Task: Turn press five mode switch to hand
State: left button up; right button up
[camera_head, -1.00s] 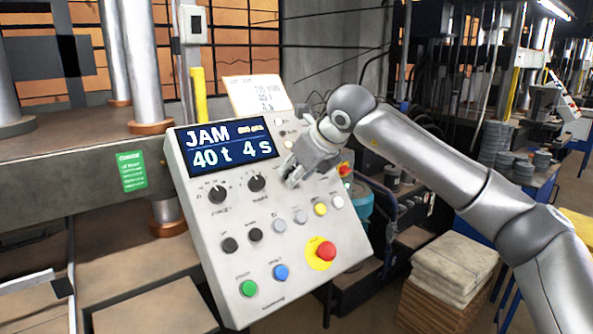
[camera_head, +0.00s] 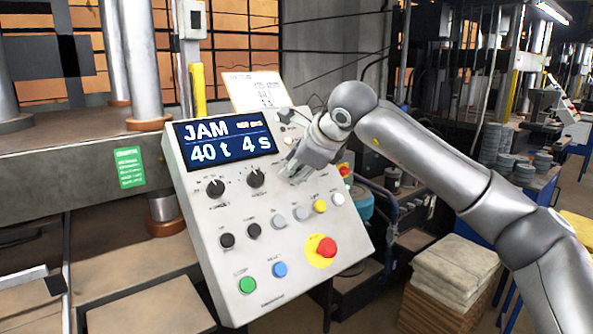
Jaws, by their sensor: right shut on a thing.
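The press control panel (camera_head: 325,283) is a tilted light-grey box. Its blue display (camera_head: 228,143) reads "JAM", "40 t" and "4 s". Two black rotary knobs, a left one (camera_head: 215,187) and a right one (camera_head: 256,178), sit under the display. My right gripper (camera_head: 292,174) is at the panel's upper right, to the right of these knobs. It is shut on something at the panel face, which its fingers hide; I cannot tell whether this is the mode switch. The labels are too small to read. My left gripper is not in view.
A red emergency button (camera_head: 326,247) on a yellow disc, a green button (camera_head: 247,285) and a blue button (camera_head: 280,269) are on the lower panel. A paper sheet (camera_head: 255,90) stands behind the panel's top. Stacked cloths (camera_head: 455,268) lie at right.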

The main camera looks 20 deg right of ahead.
jog(key=shift+n, duration=1.1)
jog(key=o, duration=1)
jog(key=v, duration=1.2)
jog(key=shift+s+d+f, duration=0.1)
jog(key=shift+f, duration=0.1)
